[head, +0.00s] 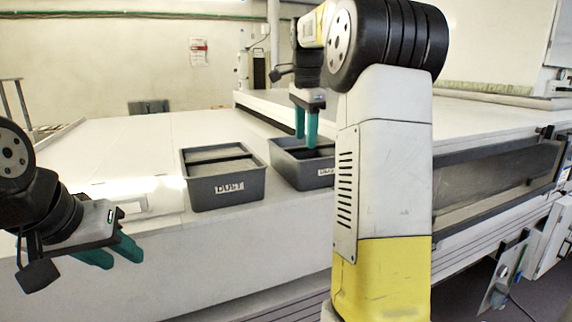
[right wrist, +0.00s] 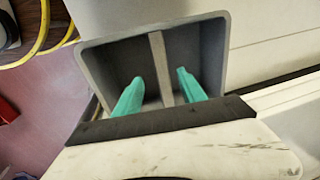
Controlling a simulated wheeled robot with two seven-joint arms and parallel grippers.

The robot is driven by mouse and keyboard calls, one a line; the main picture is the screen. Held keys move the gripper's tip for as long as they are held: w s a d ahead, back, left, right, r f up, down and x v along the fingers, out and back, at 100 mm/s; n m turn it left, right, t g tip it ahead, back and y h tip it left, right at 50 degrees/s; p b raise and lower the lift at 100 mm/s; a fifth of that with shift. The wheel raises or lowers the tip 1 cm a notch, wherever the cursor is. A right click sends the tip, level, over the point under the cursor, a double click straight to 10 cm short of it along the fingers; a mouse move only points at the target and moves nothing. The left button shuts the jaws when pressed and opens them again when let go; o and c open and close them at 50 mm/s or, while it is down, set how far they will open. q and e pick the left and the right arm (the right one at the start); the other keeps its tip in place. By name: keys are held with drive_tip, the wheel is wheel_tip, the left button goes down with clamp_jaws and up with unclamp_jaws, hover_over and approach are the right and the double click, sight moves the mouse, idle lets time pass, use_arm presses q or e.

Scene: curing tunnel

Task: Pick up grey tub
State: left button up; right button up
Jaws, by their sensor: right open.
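Two dark grey tubs with white labels stand on the pale tunnel top in the head view. The left tub (head: 228,191) reads "DUST"; the right tub (head: 296,180) is partly hidden by my right arm. In the right wrist view a grey tub (right wrist: 98,62) shows a central divider (right wrist: 160,62) and two empty-looking compartments. My right gripper (head: 305,143) is open and points down over the right tub; in the wrist view its teal fingers (right wrist: 160,80) lie on either side of the divider, apart from it. My left gripper (head: 116,256) is open and empty, low at the left.
The broad white surface (head: 120,150) left of and behind the tubs is mostly clear. A dark recessed side panel (head: 490,180) shows at right. A yellow hose (right wrist: 42,35) lies beyond the edge in the wrist view.

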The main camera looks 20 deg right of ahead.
drive_tip(key=shift+w+d+f+m, duration=0.1)
drive_tip(key=shift+w+d+m, duration=0.15)
drive_tip(key=shift+d+m, duration=0.35)
drive_tip(key=shift+d+f+h, duration=0.1)
drive_tip(key=shift+f+h, duration=0.1)
drive_tip(key=shift+h, duration=0.1)
drive_tip(key=f, duration=0.2)
drive_tip(key=w+f, duration=0.1)
drive_tip(key=f, duration=0.4)
drive_tip(key=shift+w+d+f, duration=0.1)
drive_tip(key=shift+w+d, duration=0.05)
drive_tip(key=shift+d, duration=0.15)
clamp_jaws()
